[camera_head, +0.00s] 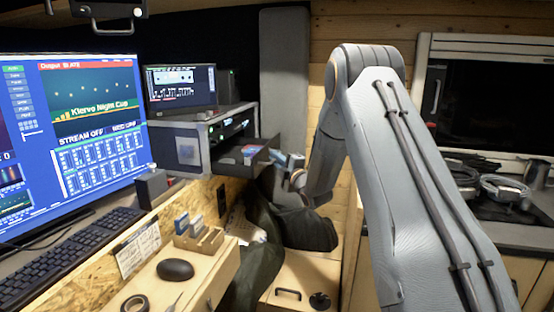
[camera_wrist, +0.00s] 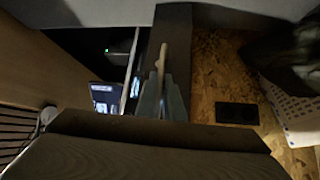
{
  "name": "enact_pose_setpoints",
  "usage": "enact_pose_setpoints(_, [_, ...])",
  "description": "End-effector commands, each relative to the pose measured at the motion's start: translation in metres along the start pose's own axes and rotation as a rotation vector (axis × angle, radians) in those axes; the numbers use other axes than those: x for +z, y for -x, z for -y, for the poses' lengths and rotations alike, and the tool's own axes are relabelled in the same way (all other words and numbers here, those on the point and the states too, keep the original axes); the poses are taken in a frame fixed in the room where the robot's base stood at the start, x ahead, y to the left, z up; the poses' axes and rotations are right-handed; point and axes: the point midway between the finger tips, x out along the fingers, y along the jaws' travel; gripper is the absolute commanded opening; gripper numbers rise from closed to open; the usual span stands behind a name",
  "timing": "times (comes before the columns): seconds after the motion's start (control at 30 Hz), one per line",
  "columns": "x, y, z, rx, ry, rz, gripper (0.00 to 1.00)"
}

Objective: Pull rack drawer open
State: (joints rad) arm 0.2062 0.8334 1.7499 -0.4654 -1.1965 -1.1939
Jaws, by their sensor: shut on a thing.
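The rack (camera_head: 196,148) is a grey case on the desk, right of the big monitor. Its dark drawer (camera_head: 231,166) sticks out to the right, open at the top, with a small blue and red item (camera_head: 252,151) inside. My gripper (camera_head: 287,162) is at the drawer's outer end, partly hidden by my arm. In the wrist view my gripper (camera_wrist: 162,98) is shut on the pale bar-shaped drawer handle (camera_wrist: 161,61) at the dark drawer front (camera_wrist: 177,38).
Below the drawer are a dark chair or bag (camera_head: 305,228) and a chipboard panel (camera_head: 222,192). A mouse (camera_head: 175,269) and a wooden card holder (camera_head: 199,240) lie on the near desk. A stove with pans (camera_head: 505,188) is at right.

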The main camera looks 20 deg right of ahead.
Motion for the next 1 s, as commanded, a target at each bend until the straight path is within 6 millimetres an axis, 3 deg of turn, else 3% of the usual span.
enact_pose_setpoints(0.03, [-0.001,0.0,0.001,-0.002,0.0,-0.002,0.11])
enact_pose_setpoints(0.13, [-0.001,0.0,0.001,-0.002,0.0,-0.002,0.26])
enact_pose_setpoints(0.47, [0.001,0.003,0.0,0.0,0.001,0.0,0.26])
enact_pose_setpoints(1.0, [0.001,0.074,0.001,-0.001,0.001,0.0,0.26])
